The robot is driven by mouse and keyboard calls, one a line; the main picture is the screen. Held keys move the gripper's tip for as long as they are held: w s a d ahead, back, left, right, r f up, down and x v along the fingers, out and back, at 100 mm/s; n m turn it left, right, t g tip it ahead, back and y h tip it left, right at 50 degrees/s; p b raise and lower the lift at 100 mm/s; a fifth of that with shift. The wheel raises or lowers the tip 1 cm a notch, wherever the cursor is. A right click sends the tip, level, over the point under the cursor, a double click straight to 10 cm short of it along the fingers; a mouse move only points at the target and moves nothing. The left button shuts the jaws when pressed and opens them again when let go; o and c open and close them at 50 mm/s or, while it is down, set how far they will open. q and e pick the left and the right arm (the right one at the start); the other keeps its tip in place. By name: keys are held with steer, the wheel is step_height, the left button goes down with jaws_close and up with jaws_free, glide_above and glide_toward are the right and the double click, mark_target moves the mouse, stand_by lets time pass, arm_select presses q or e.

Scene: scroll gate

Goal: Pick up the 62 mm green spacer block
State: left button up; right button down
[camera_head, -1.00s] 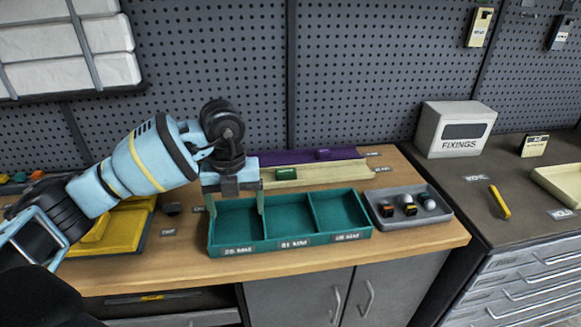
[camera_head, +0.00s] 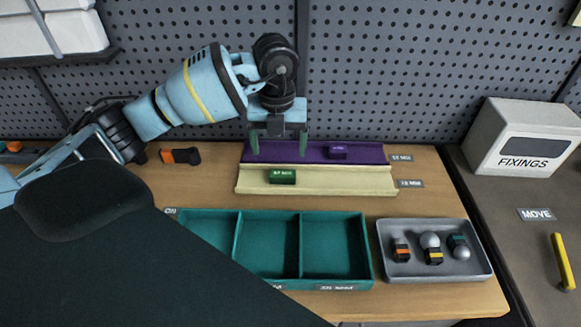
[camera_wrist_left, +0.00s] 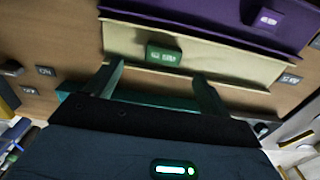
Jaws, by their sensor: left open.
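The green spacer block (camera_head: 282,177) sits on the cream rail (camera_head: 345,183), left of its middle. It shows a pale label too blurred to read surely. It also shows in the left wrist view (camera_wrist_left: 164,54), beyond and between the fingertips. My left gripper (camera_head: 278,152) is open and points down, its fingers in front of the purple rail in the head view. In the left wrist view the empty left gripper (camera_wrist_left: 159,72) has its fingers apart, and they do not touch the block. My right gripper is not in view.
A purple block (camera_head: 338,152) sits on the purple rail (camera_head: 370,154) behind the cream one. A teal divided tray (camera_head: 368,250) stands in front, with a grey tray (camera_head: 484,262) of small parts to its right. An orange and black item (camera_head: 181,156) lies at left.

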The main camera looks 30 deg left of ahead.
mark_target(283, 173)
arm_select(q)
steer(key=shift+s+f, duration=0.2)
steer(key=shift+f, duration=1.15)
steer(key=shift+d+f, duration=0.1)
steer(key=shift+f, duration=0.2)
steer(key=f, duration=0.3)
steer(key=shift+w+d+f, duration=0.15)
steer(key=shift+w+d, duration=0.05)
steer(key=shift+d, duration=0.1)
steer(key=shift+f, duration=0.6)
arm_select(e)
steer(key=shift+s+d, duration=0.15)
